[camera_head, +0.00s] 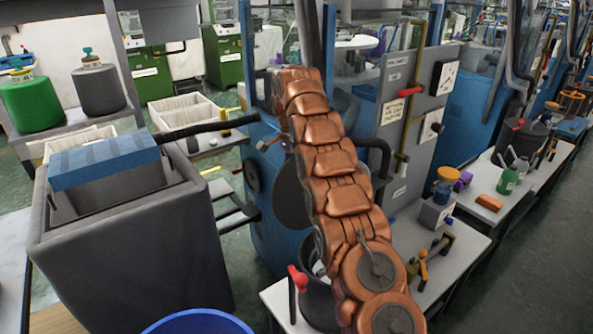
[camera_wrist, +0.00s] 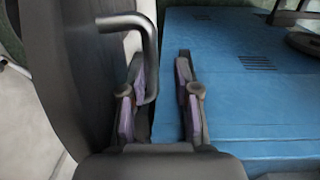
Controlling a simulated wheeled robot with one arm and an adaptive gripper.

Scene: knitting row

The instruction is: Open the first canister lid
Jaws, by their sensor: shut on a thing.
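In the wrist view, a dark round lid-like disc (camera_wrist: 75,75) stands at the left, with a bent dark bar handle (camera_wrist: 152,45) on it. In the head view, a dark disc (camera_head: 290,192) shows at the front of the blue machine, partly behind my copper arm. I cannot tell for sure that it is the same disc. My gripper is hidden in the head view.
The blue machine body (camera_head: 262,215) is close to my arm, and its flat blue panel (camera_wrist: 245,105) fills the wrist view's right side. A dark bin (camera_head: 130,240) stands left. A white bench (camera_head: 435,265) with tools stands right.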

